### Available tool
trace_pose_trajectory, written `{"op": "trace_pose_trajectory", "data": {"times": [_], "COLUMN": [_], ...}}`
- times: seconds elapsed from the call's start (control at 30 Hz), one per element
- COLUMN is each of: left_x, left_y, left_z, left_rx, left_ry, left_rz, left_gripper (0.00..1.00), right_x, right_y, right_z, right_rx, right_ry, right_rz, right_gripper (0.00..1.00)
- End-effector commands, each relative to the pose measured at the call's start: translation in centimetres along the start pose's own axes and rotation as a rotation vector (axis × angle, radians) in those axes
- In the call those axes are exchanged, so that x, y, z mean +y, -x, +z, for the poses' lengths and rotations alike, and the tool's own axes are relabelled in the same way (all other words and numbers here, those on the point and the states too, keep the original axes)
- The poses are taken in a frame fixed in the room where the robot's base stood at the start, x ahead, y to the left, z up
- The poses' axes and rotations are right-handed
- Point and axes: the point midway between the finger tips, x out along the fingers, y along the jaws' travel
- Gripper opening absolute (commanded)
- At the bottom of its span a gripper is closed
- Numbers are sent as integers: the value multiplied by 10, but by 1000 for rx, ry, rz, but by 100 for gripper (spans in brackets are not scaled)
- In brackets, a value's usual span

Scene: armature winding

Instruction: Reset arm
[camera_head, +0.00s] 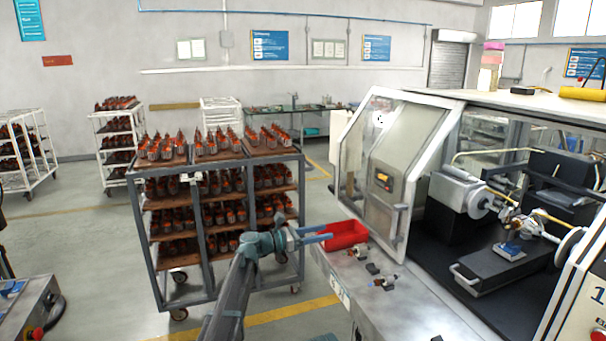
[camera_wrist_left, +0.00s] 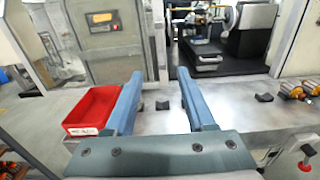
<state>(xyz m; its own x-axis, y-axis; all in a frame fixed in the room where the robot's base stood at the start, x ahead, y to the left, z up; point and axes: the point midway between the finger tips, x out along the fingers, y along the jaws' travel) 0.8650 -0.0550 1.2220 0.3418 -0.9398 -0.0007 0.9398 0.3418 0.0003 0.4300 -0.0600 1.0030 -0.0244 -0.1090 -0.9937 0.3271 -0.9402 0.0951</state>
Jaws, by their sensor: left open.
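My left gripper (camera_head: 318,237) is raised near the left edge of the machine's front ledge, with its blue fingers pointing right. In the left wrist view its two fingers (camera_wrist_left: 158,92) are spread apart with nothing between them. My left arm comes up from the bottom of the head view. No right gripper shows in either view. The winding machine (camera_head: 400,150) has its door open, and an armature (camera_head: 511,222) sits inside between the shafts.
A red bin (camera_head: 344,234) stands on the ledge (camera_head: 375,305) close to my left gripper, with small armatures (camera_head: 385,282) and dark blocks beside it. A loaded rack cart (camera_head: 215,215) stands behind my arm. The floor to the left has free room.

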Motion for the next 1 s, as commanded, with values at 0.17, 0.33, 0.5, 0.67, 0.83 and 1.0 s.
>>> {"op": "trace_pose_trajectory", "data": {"times": [0.17,0.33,0.5,0.67,0.83,1.0], "left_x": [-12,-29,-52,-85,-129,-191], "left_y": [5,12,25,48,88,165], "left_z": [-9,-24,-46,-77,-119,-173], "left_rx": [40,110,205,338,525,772], "left_ry": [-58,-160,-298,-492,-758,-1110], "left_rz": [-8,-28,-62,-131,-270,-565], "left_gripper": [55,55,55,55,55,55], "right_x": [0,0,0,0,0,0], "right_y": [0,0,0,0,0,0], "right_z": [0,0,0,0,0,0], "right_rx": [0,0,0,0,0,0], "right_ry": [0,0,0,0,0,0], "right_rz": [0,0,0,0,0,0], "right_gripper": [69,69,69,69,69,69]}}
